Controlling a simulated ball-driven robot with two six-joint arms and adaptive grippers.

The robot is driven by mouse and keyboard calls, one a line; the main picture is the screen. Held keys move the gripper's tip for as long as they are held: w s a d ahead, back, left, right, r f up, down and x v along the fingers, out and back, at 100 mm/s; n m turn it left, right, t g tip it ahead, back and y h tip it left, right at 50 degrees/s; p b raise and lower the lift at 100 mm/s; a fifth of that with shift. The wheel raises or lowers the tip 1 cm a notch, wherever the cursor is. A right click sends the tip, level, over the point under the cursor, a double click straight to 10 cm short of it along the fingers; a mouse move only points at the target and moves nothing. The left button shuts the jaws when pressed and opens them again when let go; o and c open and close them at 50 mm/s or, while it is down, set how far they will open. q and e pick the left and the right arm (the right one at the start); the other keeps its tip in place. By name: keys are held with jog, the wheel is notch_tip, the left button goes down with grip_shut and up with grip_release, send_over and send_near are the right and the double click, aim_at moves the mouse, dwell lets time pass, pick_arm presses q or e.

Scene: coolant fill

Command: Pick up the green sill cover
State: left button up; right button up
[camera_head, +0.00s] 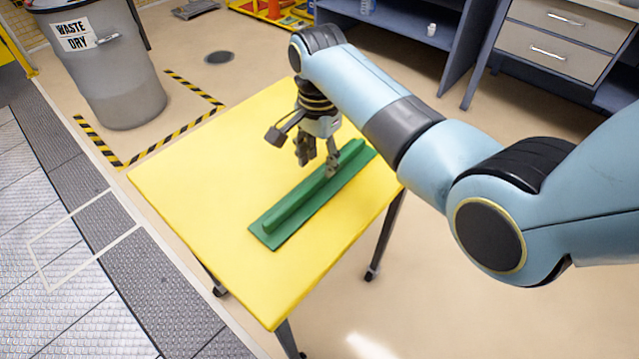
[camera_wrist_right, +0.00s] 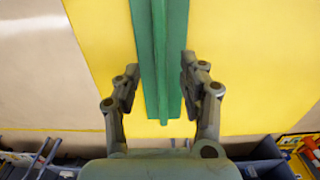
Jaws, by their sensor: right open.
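The green sill cover (camera_head: 290,213) is a long flat strip with a raised ridge along its middle. It lies diagonally on the yellow table. My right gripper (camera_head: 318,166) is above the far part of the cover, its fingers pointing down and apart. In the right wrist view the cover (camera_wrist_right: 160,60) runs from the top edge to between the open fingers of my right gripper (camera_wrist_right: 161,82). One finger is on each side of the strip, and nothing is held. I cannot tell the exact height of the fingertips over the table. My left gripper is not in view.
The yellow table (camera_head: 190,185) is otherwise clear, with bare room on both sides of the cover. A grey waste bin (camera_head: 115,75) stands on the floor at the upper left. Blue shelving (camera_head: 460,55) and drawers (camera_head: 565,40) stand at the back right.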

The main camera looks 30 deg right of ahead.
aim_at(317, 179)
jog(key=f, duration=0.5)
jog(key=shift+a+f, duration=0.2)
jog(key=shift+f, duration=0.15)
grip_shut()
